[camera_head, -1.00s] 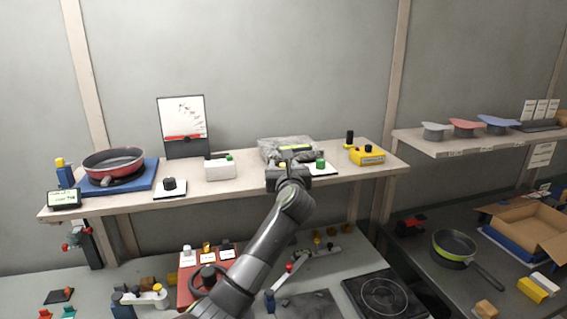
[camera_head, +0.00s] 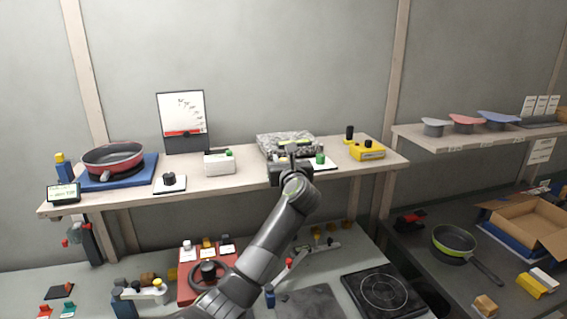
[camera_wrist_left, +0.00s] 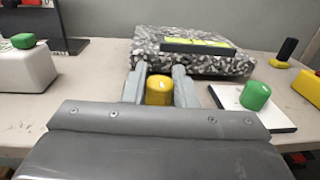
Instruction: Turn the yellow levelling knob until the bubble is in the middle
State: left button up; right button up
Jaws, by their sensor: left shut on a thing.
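The speckled grey stone block (camera_head: 268,140) stands on the shelf. A level with a yellow-green vial (camera_wrist_left: 198,43) lies on top of it in the left wrist view. The bubble is too small to place. The yellow levelling knob (camera_wrist_left: 159,88) is in front of the block's near side, between the two fingers of my left gripper (camera_wrist_left: 160,92). The gripper is shut on the knob. In the head view my left gripper (camera_head: 290,165) hides the knob and part of the block's front. My right gripper is in neither view.
A green knob (camera_wrist_left: 255,95) on a white plate (camera_wrist_left: 228,104) sits close to the right of my gripper. A white box with a green button (camera_head: 219,163) is on the left. A yellow box (camera_head: 367,151) stands farther right. A small display (camera_head: 63,194) is at the shelf's left end.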

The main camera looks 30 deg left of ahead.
pick_arm(q)
jog(key=shift+f+n+g+y+b, duration=0.15)
jog(key=shift+n+g+y+b, duration=0.5)
jog(key=shift+g, duration=0.25)
jog(key=shift+n+g+y, duration=0.45)
jog(key=shift+n+g, duration=0.1)
jog(key=shift+g, duration=0.05)
jog(key=shift+r, duration=0.2)
jog(key=o, duration=1)
jog(key=shift+c, duration=0.2)
jog(key=b+v, duration=0.6)
jog(key=v, duration=1.1)
jog(key=shift+s+d, duration=0.15)
jog(key=shift+d, duration=0.05)
